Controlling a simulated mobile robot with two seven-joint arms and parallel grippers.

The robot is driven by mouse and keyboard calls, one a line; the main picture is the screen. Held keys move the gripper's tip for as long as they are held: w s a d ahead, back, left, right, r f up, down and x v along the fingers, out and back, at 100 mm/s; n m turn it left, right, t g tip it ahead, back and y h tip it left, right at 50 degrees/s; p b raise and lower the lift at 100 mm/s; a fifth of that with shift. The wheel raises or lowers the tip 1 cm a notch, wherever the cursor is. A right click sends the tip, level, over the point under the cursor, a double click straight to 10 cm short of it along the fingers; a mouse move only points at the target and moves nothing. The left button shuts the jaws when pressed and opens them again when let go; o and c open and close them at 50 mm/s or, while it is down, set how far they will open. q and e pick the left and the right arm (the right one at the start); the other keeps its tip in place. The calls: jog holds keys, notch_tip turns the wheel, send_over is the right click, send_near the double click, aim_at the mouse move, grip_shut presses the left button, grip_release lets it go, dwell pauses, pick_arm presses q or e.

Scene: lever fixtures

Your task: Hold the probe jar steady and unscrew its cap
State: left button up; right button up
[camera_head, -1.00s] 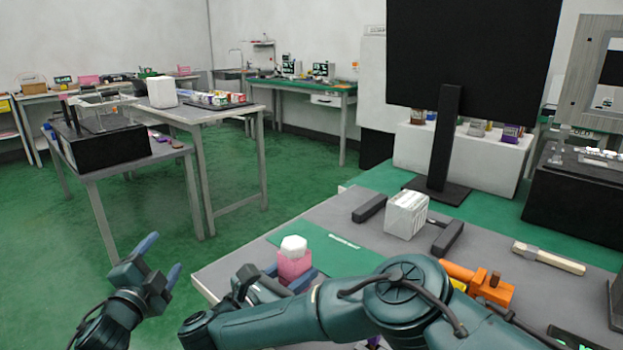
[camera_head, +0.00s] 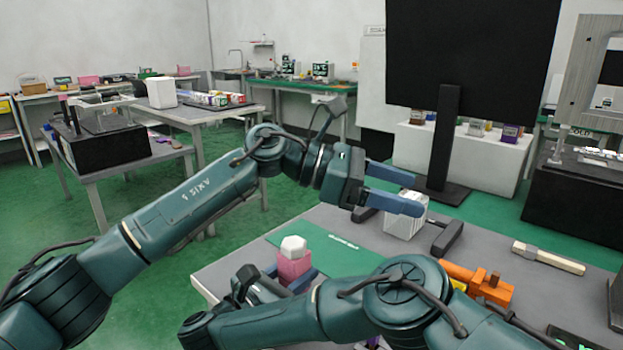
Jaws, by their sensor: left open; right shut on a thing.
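The probe jar (camera_head: 292,268) is a pink body with a white faceted cap (camera_head: 293,246) on top. It stands upright over the near left part of the grey table. My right gripper (camera_head: 290,276) is shut around the pink body, with blue fingers on its sides; the cap is clear of them. My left gripper (camera_head: 402,191) is open and empty. It is up and to the right of the jar, its blue fingers pointing right, in front of the white striped box in the picture.
A green mat (camera_head: 345,246) lies beside the jar. A white striped box (camera_head: 404,222) stands between black bars (camera_head: 448,238). An orange tool (camera_head: 486,283) and a pale-handled tool (camera_head: 548,257) lie to the right. A black monitor (camera_head: 470,50) stands behind.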

pick_arm(q)
notch_tip(320, 180, down, 4)
jog(key=m+y, duration=0.4)
jog(key=y, duration=0.3)
jog(key=m+t+y, duration=0.2)
jog(key=t+y, duration=0.4)
jog(key=y, duration=0.4)
send_near(294, 242)
jog(key=x, duration=0.8)
jog(key=shift+f, duration=0.25)
jog(key=shift+c, duration=0.6)
